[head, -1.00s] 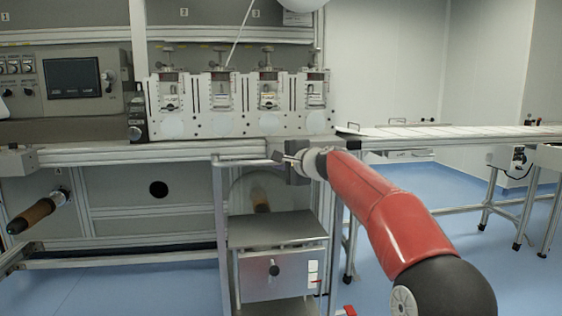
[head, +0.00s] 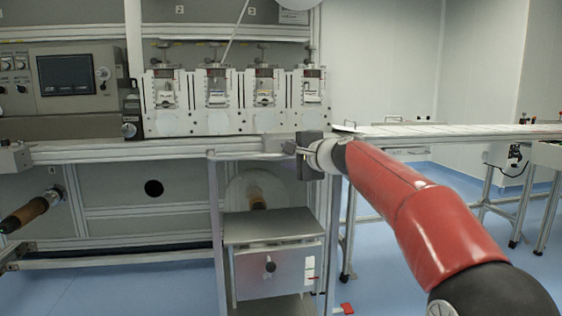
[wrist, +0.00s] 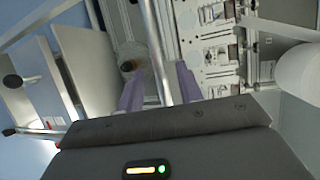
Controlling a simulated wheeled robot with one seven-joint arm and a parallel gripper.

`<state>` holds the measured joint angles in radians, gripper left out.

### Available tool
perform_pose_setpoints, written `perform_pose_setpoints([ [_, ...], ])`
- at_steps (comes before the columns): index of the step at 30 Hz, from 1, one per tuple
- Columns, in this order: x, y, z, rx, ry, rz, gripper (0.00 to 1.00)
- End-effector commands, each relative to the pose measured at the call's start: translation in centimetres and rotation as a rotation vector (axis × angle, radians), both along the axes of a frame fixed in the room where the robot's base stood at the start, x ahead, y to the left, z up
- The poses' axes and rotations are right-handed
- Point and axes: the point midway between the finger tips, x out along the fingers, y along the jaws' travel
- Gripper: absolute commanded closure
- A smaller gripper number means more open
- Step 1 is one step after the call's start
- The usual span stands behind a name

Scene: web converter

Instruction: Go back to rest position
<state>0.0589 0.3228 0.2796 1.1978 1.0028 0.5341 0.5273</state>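My gripper (head: 290,148) is at the end of my red arm, in front of the machine's front rail, near the middle of the head view. In the wrist view its two purple fingers (wrist: 160,84) stand apart with a gap between them. A metal post shows through that gap, and nothing appears gripped. The fingertips are small and hard to make out in the head view.
A steel cabinet (head: 270,228) stands below my gripper. Behind are the machine's station panels (head: 235,120). A white conveyor table (head: 440,132) is to the right.

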Motion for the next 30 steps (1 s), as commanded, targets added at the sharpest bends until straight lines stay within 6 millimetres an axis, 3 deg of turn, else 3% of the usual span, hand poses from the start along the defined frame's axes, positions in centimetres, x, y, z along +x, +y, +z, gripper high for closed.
perform_pose_setpoints([
  [4, -1.0, -0.8, 0.2, 0.000, 0.000, 0.000, 0.64],
  [14, -1.2, -0.9, 0.3, -0.001, 0.000, 0.001, 0.64],
  [17, -2.2, -0.9, 0.0, -0.046, -0.004, 0.007, 0.64],
  [20, -5.2, -1.2, -1.1, -0.179, -0.012, 0.025, 0.64],
  [23, -10.0, -2.5, -3.4, -0.391, -0.016, 0.055, 0.64],
  [30, -24.1, -9.0, -11.9, -0.918, 0.030, 0.173, 0.64],
])
